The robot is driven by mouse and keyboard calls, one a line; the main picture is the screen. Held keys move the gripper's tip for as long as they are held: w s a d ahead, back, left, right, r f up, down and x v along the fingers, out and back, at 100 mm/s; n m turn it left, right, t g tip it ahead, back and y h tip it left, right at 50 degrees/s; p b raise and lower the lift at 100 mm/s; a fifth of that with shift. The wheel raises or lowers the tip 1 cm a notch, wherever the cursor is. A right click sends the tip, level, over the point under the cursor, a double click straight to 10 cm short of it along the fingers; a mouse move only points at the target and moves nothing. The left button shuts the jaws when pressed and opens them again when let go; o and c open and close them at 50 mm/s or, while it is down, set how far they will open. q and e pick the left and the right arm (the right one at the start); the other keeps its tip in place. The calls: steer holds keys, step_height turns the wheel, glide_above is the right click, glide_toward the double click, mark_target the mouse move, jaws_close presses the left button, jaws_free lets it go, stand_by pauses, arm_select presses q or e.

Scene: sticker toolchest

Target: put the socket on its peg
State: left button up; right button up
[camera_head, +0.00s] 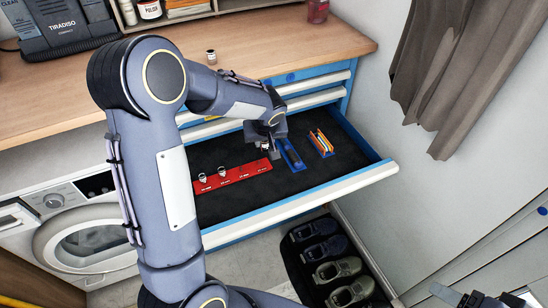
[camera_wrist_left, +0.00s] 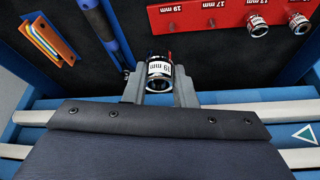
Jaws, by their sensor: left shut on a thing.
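The held socket (camera_wrist_left: 159,73) is shiny metal with a white "19 mm" label. My left gripper (camera_wrist_left: 159,88) is shut on it, one finger on each side, in the left wrist view. In the head view my left gripper (camera_head: 268,142) is over the open drawer, near the right end of the red peg rail (camera_head: 235,175). The rail (camera_wrist_left: 228,14) also shows in the wrist view, apart from the held socket. Its 19 mm and 17 mm pegs are bare, and two other sockets (camera_wrist_left: 257,25) (camera_wrist_left: 298,22) stand on it. Part of my right gripper (camera_head: 470,298) shows at the lower right; its jaws are unclear.
The open drawer (camera_head: 330,185) has a dark lining. A small labelled item (camera_head: 211,57) stands on the wooden worktop (camera_head: 270,45). Shoes (camera_head: 335,268) are below the drawer.

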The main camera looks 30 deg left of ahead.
arm_select(q)
steer(key=a+n+b, duration=0.2)
steer(key=w+a+f+g+b, duration=0.1)
steer(key=shift+n+y, duration=0.3)
steer(key=shift+n, duration=0.1)
arm_select(e)
step_height(320, 180, down, 5)
steer(key=shift+r, duration=0.15)
arm_select(q)
steer(key=shift+s+f, duration=0.1)
step_height(320, 180, down, 6)
steer(key=b, duration=0.6)
steer(key=shift+d, duration=0.1)
arm_select(e)
step_height(320, 180, down, 6)
arm_select(q)
steer(key=shift+b, duration=0.85)
arm_select(e)
steer(key=shift+f, duration=0.8)
arm_select(q)
steer(key=shift+f, duration=0.1)
arm_select(e)
steer(key=shift+f, duration=0.15)
